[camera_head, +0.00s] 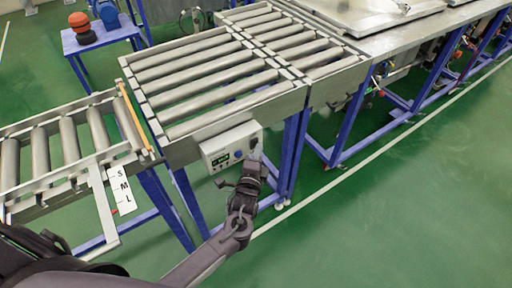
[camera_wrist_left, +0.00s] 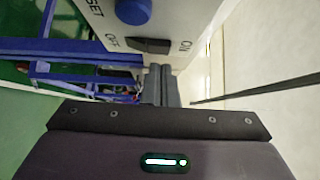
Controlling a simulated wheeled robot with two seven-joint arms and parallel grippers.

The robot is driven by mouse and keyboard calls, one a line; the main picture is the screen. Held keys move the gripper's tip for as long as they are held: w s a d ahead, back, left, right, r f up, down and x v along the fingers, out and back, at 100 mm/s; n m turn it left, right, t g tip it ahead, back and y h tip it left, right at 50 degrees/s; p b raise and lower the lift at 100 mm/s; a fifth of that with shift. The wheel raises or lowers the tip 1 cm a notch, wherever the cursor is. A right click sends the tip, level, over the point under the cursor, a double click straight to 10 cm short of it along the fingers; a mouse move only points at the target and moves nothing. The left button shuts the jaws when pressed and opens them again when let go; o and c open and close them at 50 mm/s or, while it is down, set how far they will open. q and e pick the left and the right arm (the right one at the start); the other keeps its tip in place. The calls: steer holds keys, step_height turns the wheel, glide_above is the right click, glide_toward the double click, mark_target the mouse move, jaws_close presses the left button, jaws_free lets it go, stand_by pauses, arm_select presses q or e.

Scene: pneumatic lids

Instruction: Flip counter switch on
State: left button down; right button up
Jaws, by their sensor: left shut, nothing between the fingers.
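The counter (camera_head: 222,142) is a white-grey box on the front side of the roller conveyor, with a green display. Its black switch (camera_wrist_left: 151,46) shows in the left wrist view between the printed words OFF and ON. I cannot tell for certain which way it is set. A blue reset knob (camera_wrist_left: 133,11) is beside it. My left gripper (camera_head: 254,160) is at the lower right of the counter. Its fingers (camera_wrist_left: 160,78) are shut and empty, with the tips close to the switch; I cannot tell whether they touch. My right gripper is not in view.
The roller conveyor (camera_head: 205,75) stands on blue legs behind the counter. A lower roller section with an S, M, L plate (camera_head: 122,190) is at left. A blue side table (camera_head: 100,35) holds red and blue items. The green floor at front right is clear.

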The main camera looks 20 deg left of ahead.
arm_select(q)
steer(key=shift+w+a, duration=0.3)
steer(key=shift+a, duration=0.2)
steer(key=shift+w+a+r, duration=0.2)
steer(key=shift+r, duration=0.05)
